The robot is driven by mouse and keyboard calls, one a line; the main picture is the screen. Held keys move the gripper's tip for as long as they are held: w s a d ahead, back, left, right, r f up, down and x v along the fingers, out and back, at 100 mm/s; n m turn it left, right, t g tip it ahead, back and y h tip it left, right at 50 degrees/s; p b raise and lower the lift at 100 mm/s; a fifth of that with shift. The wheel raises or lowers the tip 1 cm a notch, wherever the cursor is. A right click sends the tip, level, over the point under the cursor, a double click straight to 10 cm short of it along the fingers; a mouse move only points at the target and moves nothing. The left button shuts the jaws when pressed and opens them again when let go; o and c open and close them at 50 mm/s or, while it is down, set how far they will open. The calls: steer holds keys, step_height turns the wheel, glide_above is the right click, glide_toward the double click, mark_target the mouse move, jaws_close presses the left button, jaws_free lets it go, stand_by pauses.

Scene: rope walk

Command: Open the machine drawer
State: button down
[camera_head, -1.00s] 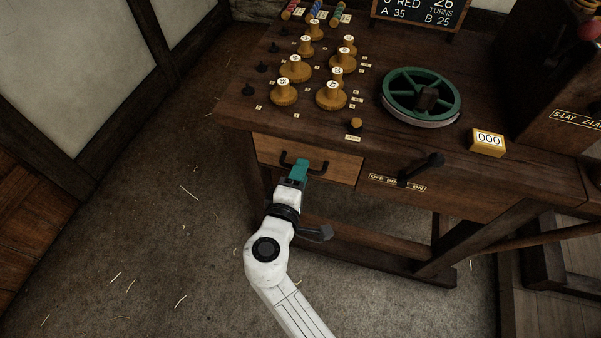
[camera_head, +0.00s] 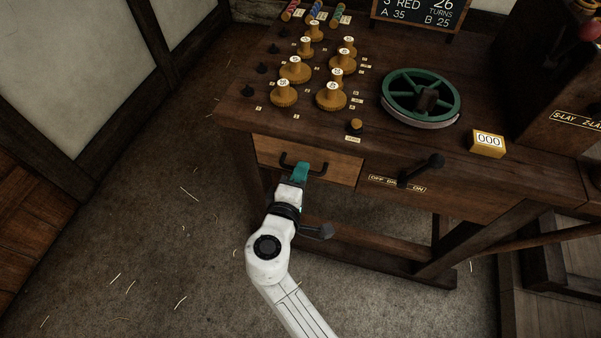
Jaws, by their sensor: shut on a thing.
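The machine drawer (camera_head: 335,166) is a lighter wooden front set under the left end of the dark machine table. Its front looks flush with the table frame. A dark bar handle (camera_head: 285,161) runs across the drawer front. The fingers hide that part of the handle.
The table top (camera_head: 240,112) carries several wooden knobs, a green handwheel (camera_head: 421,93) and a yellow counter (camera_head: 488,141). A dark lever (camera_head: 421,170) sticks out right of the drawer. The floor (camera_head: 150,235) at left is clear except for straw bits.

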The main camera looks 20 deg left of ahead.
steer(key=shift+s, duration=0.1)
steer(key=f+v, duration=0.1)
steer(key=v, duration=0.7)
steer(key=f+v, duration=0.2)
steer(key=v, duration=0.7)
steer(key=shift+s+f+p, duration=0.3)
steer(key=shift+s+p, duration=0.15)
steer(key=shift+s, duration=0.25)
steer(key=c, duration=1.2)
jaws_free()
steer(key=shift+o, duration=0.2)
steer(key=v, duration=1)
steer(key=shift+s+p, duration=0.3)
steer(key=shift+s, duration=0.05)
steer(key=shift+r, duration=0.1)
